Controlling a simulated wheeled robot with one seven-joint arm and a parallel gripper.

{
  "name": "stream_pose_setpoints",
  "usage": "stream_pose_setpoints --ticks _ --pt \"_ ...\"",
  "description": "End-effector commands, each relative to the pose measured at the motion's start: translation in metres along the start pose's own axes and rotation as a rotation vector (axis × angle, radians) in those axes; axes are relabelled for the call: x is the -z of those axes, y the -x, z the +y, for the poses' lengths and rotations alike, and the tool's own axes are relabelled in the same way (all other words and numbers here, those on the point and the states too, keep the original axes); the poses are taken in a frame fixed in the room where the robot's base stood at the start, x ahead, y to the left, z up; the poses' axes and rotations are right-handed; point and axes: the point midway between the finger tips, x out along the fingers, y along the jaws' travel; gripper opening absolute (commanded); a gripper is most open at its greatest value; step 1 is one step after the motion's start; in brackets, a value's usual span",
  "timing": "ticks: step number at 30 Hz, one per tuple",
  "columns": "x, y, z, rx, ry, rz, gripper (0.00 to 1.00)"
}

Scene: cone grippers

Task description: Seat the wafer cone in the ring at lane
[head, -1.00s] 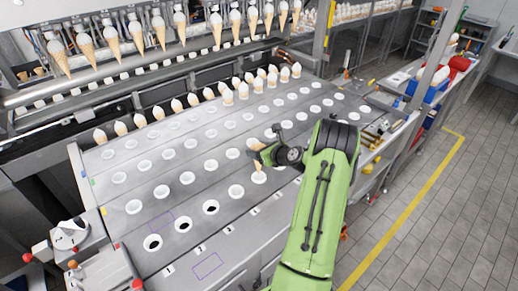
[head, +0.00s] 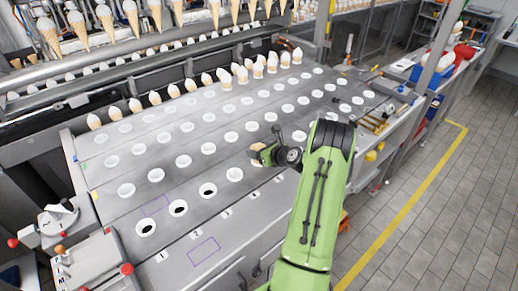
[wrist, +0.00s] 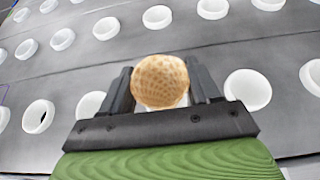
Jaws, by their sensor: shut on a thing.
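The tan wafer cone (wrist: 160,80) is between the two dark fingers of my gripper (wrist: 164,88) in the wrist view, its rounded, waffle-patterned end towards the camera. A white ring edge shows just below it, partly hidden. Whether the cone is in that ring or above it I cannot tell. In the head view my gripper (head: 258,154) is over the front part of the grey plate (head: 155,175), right of the front-row ring (head: 235,174); it hides most of the cone. Front-row rings to the left show dark holes, such as one ring (head: 178,208).
Several filled white-topped cones (head: 245,75) stand in the plate's back rows, and more hang from the rack (head: 130,12) behind. Empty white rings surround my gripper, one (wrist: 248,88) close on its right. A side bench (head: 375,122) with tools lies to the right.

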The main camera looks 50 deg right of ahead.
Motion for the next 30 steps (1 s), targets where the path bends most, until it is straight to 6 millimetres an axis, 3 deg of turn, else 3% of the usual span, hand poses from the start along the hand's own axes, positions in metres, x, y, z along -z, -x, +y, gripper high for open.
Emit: stream_pose_setpoints --ticks 3,11,12,18,26,30 --pt "0.009 -0.004 0.0 0.0 -0.001 0.0 0.49" --pt "0.01 -0.005 0.0 0.0 -0.001 0.0 0.49" --pt "0.01 -0.005 0.0 0.0 -0.001 0.0 0.63" --pt "0.009 -0.005 0.0 0.0 0.0 0.0 0.91" --pt "0.01 -0.004 0.0 0.001 -0.001 0.0 0.91" --pt "0.009 0.015 -0.002 0.003 -0.003 0.001 0.91"
